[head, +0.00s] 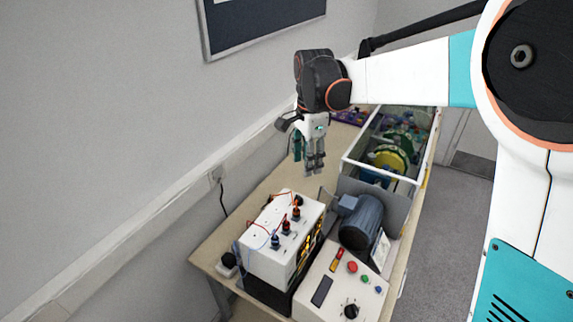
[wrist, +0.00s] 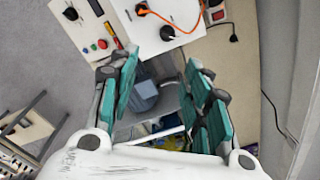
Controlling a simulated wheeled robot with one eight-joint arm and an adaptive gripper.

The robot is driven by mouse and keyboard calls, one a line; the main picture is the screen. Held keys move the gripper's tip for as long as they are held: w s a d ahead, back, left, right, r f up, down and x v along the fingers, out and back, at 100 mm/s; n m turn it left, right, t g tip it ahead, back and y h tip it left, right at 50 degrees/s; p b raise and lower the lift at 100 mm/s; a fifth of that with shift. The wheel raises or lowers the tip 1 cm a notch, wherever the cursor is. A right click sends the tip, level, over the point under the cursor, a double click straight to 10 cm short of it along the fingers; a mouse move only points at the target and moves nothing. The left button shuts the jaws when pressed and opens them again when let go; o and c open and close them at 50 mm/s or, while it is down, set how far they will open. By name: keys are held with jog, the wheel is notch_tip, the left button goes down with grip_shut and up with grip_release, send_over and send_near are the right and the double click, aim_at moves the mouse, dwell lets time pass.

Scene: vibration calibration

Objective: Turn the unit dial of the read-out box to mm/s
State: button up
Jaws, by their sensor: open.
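A white box (head: 262,250), likely the read-out box, stands on the bench with lit yellow marks on its side and red and blue plugs with wires on top. It also shows in the wrist view (wrist: 186,14), with an orange cable and a black round dial (wrist: 167,33) near its edge. The dial's setting is too small to read. My gripper (head: 314,172) hangs above and behind the box, pointing down, apart from everything. In the wrist view my gripper (wrist: 164,95) has its green-padded fingers wide apart with nothing between them.
A sloped control panel (head: 318,273) with coloured buttons and a black knob (head: 351,311) stands right of the box. A blue-grey motor (head: 362,222) and a framed guard (head: 352,160) over coloured machinery lie behind it. The wall (head: 110,130) runs along the left.

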aim_at(299, 197)
jog(key=shift+m, duration=0.4)
jog(key=f, duration=0.4)
jog(key=a+f, duration=0.1)
jog(key=f, duration=0.4)
jog(key=w+f, duration=0.1)
jog(key=f, duration=0.4)
jog(key=shift+a+f, duration=0.1)
jog(key=shift+a, duration=0.3)
jog(key=shift+c, duration=0.3)
grip_shut()
